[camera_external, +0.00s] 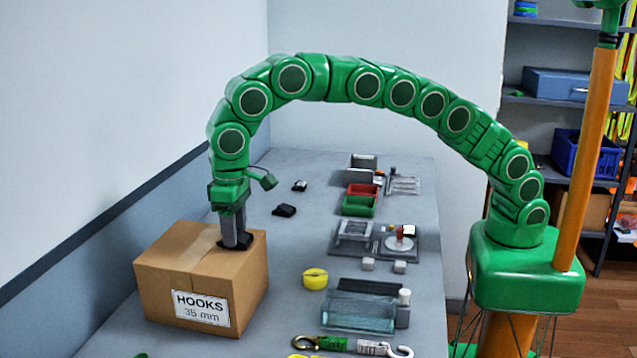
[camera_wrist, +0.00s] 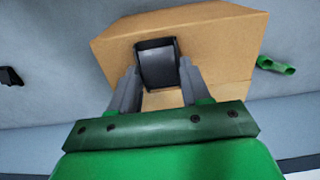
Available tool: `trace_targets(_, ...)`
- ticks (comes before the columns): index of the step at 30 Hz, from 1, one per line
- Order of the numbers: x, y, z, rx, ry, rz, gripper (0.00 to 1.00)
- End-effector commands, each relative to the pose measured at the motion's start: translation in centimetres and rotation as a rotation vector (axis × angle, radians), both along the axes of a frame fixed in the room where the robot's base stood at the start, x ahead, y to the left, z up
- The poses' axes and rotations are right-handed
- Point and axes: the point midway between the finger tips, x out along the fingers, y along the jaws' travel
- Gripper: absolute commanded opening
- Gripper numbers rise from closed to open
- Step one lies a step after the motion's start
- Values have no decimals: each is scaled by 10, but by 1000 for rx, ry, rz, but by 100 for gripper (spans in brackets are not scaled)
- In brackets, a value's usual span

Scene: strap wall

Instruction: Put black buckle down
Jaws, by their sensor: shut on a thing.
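The black buckle (camera_wrist: 157,64) is between the two grey fingers of my gripper (camera_wrist: 157,82) in the wrist view. In the external view my gripper (camera_external: 236,236) points straight down at the top of a cardboard box (camera_external: 165,285) labelled "HOOKS 35 mm". The buckle (camera_external: 255,240) shows dark around the fingertips at the box's top right part. My gripper is shut on it. The buckle is at the box top; I cannot tell whether it rests on the cardboard. The fingers hide its sides.
Two other black pieces (camera_external: 284,210) and (camera_external: 300,186) lie on the grey table behind the box. Bare table lies between the box and these things.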

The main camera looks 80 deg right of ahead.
Motion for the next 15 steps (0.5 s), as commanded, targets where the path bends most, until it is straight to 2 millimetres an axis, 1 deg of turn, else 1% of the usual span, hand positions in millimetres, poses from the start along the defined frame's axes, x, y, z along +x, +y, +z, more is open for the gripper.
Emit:
trace_targets(5, 0, 0, -2, 0, 0, 0, 15)
trace_targets(6, 0, 0, -2, 0, 0, 0, 50)
trace_targets(10, 0, 0, -2, 0, 0, 0, 70)
trace_targets(11, 0, 0, -2, 0, 0, 0, 73)
trace_targets(15, 0, 0, -2, 0, 0, 0, 73)
